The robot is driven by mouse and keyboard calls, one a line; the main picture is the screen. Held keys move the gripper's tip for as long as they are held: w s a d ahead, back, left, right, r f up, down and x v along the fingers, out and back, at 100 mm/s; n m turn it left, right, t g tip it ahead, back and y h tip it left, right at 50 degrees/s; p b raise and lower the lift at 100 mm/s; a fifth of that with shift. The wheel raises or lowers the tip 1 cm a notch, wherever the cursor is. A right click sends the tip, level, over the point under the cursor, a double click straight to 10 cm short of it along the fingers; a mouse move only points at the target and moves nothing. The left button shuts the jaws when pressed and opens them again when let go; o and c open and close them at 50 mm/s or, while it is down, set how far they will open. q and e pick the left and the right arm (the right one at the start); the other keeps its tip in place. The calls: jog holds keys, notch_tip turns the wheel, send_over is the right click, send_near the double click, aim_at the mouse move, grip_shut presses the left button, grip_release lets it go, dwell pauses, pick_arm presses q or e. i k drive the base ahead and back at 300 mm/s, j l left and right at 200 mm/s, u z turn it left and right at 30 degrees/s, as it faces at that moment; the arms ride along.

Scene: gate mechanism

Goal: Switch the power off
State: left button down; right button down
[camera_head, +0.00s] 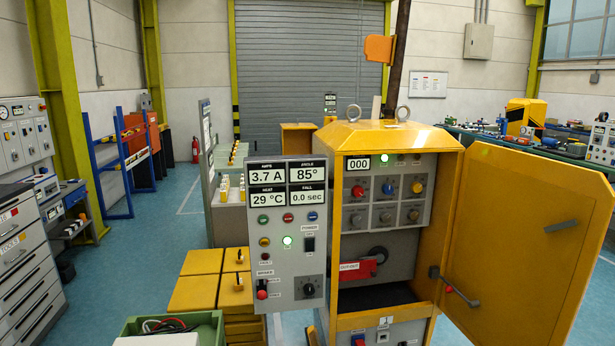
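A grey control panel (285,245) stands left of the yellow cabinet and faces me. Its black switch (310,244) sits under the label "POWER" at the panel's right side; its exact position is too small to tell. A green lamp (287,241) left of the switch is lit. The displays (287,185) read 3.7 A, 85°, 29 °C and 0.0 sec. Below are a red-knobbed brake lever (262,290) and a black rotary knob (308,289). Neither of my grippers is in view.
The yellow cabinet (333,290) has its door (530,250) swung open to the right. Yellow blocks (195,294) stand left of the panel. A green bin (207,322) with cables is at the bottom edge. A drawer cabinet (25,265) stands at far left, with open floor (135,260) between.

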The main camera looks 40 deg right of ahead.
aim_at(309, 243)
jog(key=z, duration=1.35)
